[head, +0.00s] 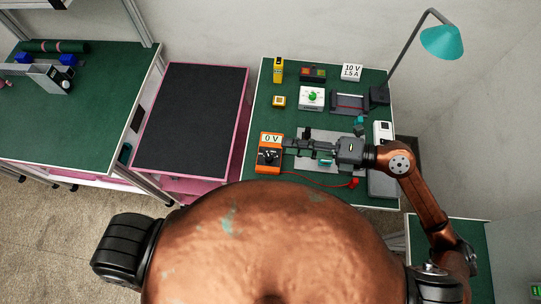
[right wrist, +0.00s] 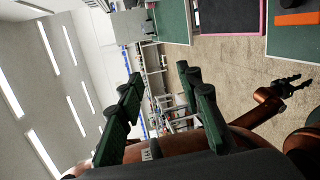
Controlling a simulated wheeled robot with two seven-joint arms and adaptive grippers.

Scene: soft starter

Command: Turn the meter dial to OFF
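The orange meter (head: 262,166) lies at the front left of the green bench, its display (head: 271,139) reading 0 V. Its dark dial (head: 267,157) sits below the display; its pointer setting is too small to read. My right gripper (head: 288,146) reaches in from the right, with its fingertips just right of the meter. I cannot tell whether they touch it. In the right wrist view its two fingers (right wrist: 168,98) stand apart with nothing between them. My left gripper (right wrist: 296,84) shows small in the right wrist view, away from the bench; its opening is unclear.
A red lead (head: 318,185) runs from the meter to a red probe end (head: 354,183). A white box with a green button (head: 312,97), a yellow device (head: 279,69) and a teal lamp (head: 442,41) stand farther back. A black-topped pink table (head: 190,120) is left.

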